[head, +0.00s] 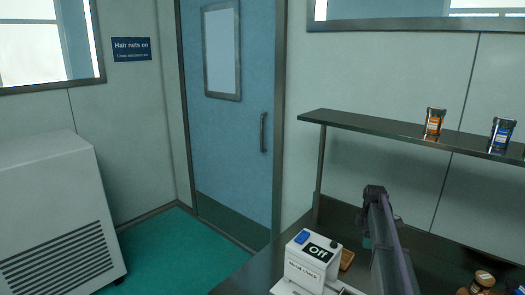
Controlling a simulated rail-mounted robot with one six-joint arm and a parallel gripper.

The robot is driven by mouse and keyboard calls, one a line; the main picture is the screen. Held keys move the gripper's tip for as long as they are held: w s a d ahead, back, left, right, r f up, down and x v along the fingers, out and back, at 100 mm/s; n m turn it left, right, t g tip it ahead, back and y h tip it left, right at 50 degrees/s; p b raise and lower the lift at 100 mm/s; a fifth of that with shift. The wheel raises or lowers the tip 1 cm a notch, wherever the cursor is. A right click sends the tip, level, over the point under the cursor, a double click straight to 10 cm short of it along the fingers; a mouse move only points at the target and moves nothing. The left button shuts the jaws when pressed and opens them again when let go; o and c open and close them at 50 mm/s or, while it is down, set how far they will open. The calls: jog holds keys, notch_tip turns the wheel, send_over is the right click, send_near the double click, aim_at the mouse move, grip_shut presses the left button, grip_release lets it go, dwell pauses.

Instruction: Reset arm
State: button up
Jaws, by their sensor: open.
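A link of my arm (391,245) rises from the bottom edge at the right of the head view. It ends in a dark joint near the front of the shelf. My gripper does not show in this view, so I cannot see its fingers or anything near them.
A dark shelf (350,124) carries an orange-labelled jar (433,125) and a blue-labelled jar (501,135). Below, a white box reading OFF (306,266) and brown jars (482,281) stand on the dark counter (258,277). A blue door (230,135) and grey cabinet (55,200) are left.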

jog(key=s+a+m, duration=0.5)
jog(key=s+a, duration=0.2)
jog(key=s, duration=0.4)
jog(key=s+a+m, duration=0.5)
jog(key=s+a, duration=0.2)
jog(key=s, duration=0.5)
jog(key=s+a+m, duration=0.5)
jog(key=s+a, duration=0.2)
jog(key=s, duration=0.5)
jog(key=shift+s+a, duration=0.15)
jog(key=shift+r, duration=0.1)
